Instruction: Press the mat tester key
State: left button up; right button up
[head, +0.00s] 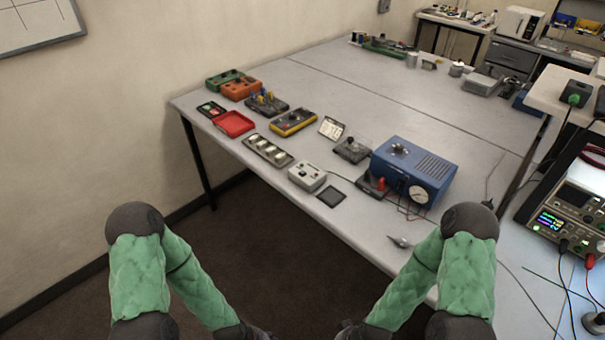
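A small light-grey box with buttons on its top (307,176) stands near the front edge of the long grey table; it looks like the mat tester. A small dark square mat or plate (331,196) lies just to its right, nearer the edge. The key itself is too small to tell apart from the other buttons. My two green-sleeved arms come in at the bottom, well short of the table items.
A blue instrument with a dial (412,172) stands right of the box. A tray of several pale pieces (268,150), a red tray (234,123) and a yellow-edged meter (293,122) lie to the left. Power supplies (567,215) and loose cables are at the right. The table's middle is clear.

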grip_shut()
dwell(1.0)
